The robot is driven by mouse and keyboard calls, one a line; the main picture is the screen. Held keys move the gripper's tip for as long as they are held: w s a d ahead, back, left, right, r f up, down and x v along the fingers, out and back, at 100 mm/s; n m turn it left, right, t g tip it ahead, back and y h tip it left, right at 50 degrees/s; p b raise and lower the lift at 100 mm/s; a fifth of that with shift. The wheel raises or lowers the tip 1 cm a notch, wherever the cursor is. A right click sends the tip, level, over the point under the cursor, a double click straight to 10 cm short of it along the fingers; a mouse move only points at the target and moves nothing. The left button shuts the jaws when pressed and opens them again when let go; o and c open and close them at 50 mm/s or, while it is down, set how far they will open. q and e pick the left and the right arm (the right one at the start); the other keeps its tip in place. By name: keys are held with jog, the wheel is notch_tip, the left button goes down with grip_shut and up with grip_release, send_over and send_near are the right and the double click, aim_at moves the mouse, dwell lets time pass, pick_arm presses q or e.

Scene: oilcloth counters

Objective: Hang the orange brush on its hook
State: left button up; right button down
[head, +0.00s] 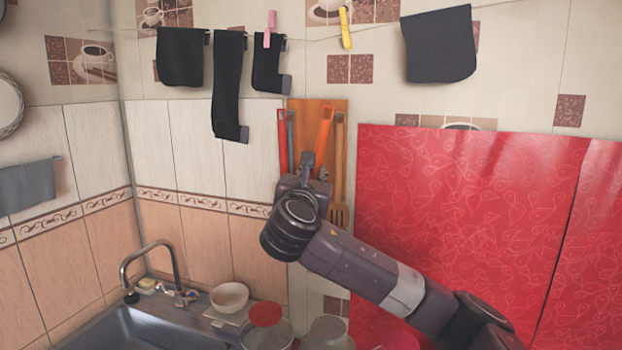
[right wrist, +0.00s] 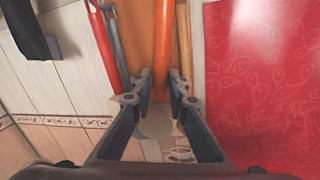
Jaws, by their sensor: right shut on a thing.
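The orange brush (head: 324,128) is upright against a wooden board (head: 343,104) on the back wall, its top near the board's upper part. My right gripper (head: 314,163) is in front of the board and shut on the brush's handle. In the right wrist view, the orange handle (right wrist: 163,45) runs between the fingertips of the right gripper (right wrist: 161,86). The brush's lower part is hidden behind the gripper in the head view. I cannot make out its hook, nor whether the brush hangs on it. My left gripper is not in view.
A red-handled tool (head: 283,142) and a grey one (head: 291,138) are close left of the brush. A wooden slotted spatula (head: 339,190) is close right. A red oilcloth (head: 460,220) covers the right side. A sink (head: 150,328), bowl (head: 229,296) and jars are below.

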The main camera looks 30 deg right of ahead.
jog(key=w+d+f, duration=0.1)
jog(key=w+d, duration=0.3)
jog(key=d, duration=0.2)
jog(key=shift+w+f+b, duration=0.25)
jog(key=shift+w+b, duration=0.15)
dwell(0.6)
jog(key=shift+a, duration=0.2)
jog(key=c, duration=1.8)
grip_release()
